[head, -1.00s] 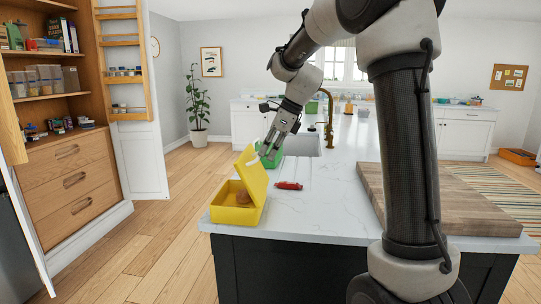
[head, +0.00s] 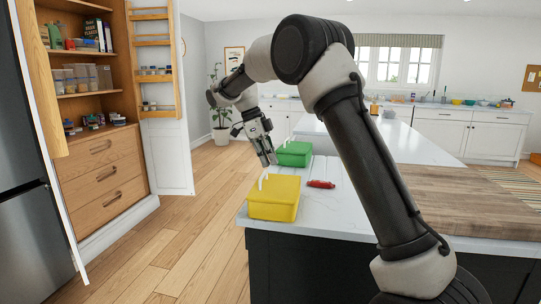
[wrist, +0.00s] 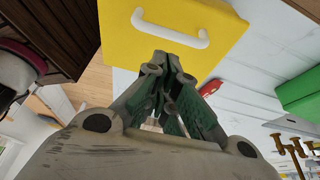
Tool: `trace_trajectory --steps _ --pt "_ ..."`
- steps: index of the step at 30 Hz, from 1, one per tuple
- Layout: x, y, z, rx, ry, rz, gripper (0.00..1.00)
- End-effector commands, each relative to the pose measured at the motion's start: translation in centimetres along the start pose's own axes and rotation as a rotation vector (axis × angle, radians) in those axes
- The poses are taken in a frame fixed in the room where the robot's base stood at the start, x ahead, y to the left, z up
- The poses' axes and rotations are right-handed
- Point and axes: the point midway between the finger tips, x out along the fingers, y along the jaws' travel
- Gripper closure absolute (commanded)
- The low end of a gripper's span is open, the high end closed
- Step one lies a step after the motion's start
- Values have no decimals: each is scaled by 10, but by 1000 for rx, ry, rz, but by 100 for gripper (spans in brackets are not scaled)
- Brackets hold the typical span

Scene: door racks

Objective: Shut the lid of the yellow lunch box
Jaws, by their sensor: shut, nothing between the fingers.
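The yellow lunch box (head: 273,203) sits at the near left corner of the white counter. Its lid (head: 275,188) lies flat over the box, and no opening shows in the head view. A white handle (head: 263,181) stands at the lid's far left side. In the wrist view the yellow lid (wrist: 115,30) and white handle (wrist: 170,32) are just beyond the fingertips. My gripper (head: 270,160) is shut and empty, behind and above the box near the handle; it also shows in the wrist view (wrist: 160,70). I cannot tell whether it touches the handle.
A green lunch box (head: 294,155) stands behind the yellow one. A red pocketknife (head: 321,184) lies to the right on the counter (head: 325,205). A wooden board (head: 455,200) covers the counter's right part. An open cupboard (head: 95,130) stands at the left, with clear floor between.

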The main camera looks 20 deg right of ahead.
Motion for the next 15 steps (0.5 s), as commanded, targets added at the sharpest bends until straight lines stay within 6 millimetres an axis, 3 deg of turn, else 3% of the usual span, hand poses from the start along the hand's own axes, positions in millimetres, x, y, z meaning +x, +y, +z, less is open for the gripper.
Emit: trace_trajectory --steps 15 --pt "13 0 21 -1 -3 1 100"
